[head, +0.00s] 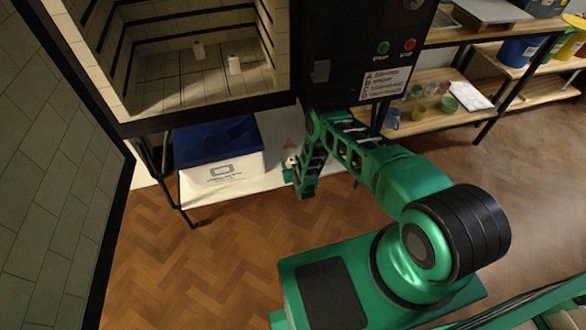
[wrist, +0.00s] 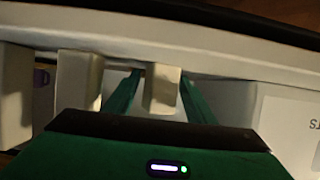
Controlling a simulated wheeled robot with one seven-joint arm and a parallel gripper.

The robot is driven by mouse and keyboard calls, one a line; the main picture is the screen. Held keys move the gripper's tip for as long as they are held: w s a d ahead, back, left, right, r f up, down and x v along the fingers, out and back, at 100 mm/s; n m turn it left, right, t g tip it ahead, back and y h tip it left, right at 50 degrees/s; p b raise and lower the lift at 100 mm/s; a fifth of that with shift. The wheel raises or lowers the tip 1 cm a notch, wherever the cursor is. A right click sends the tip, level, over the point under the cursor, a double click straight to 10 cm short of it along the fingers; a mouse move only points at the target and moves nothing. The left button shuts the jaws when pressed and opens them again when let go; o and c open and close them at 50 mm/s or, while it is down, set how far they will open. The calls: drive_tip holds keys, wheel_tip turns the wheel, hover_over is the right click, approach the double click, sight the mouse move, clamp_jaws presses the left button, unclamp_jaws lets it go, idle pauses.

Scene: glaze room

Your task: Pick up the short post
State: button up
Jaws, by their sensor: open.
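Several cream posts show in the wrist view. The one between my fingers looks the shortest, so I take it as the short post (wrist: 162,92). A longer-looking post (wrist: 78,80) is just left of my left finger, and another post (wrist: 14,95) is at the left edge. My gripper (wrist: 160,78) is open, with one green finger on each side of the short post; I cannot tell whether they touch it. In the head view my gripper (head: 291,168) is low beside the white box, over the pale shelf under the kiln, and hides most of the posts.
A white box (head: 222,172) with a blue lid stands left of my gripper; a white labelled side (wrist: 288,125) shows at right in the wrist view. The kiln (head: 205,110) is above, with two small posts inside. A wooden rack (head: 430,105) holds cups at right.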

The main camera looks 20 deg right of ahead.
drive_tip(key=shift+c, duration=0.3)
drive_tip(key=c, duration=1.1)
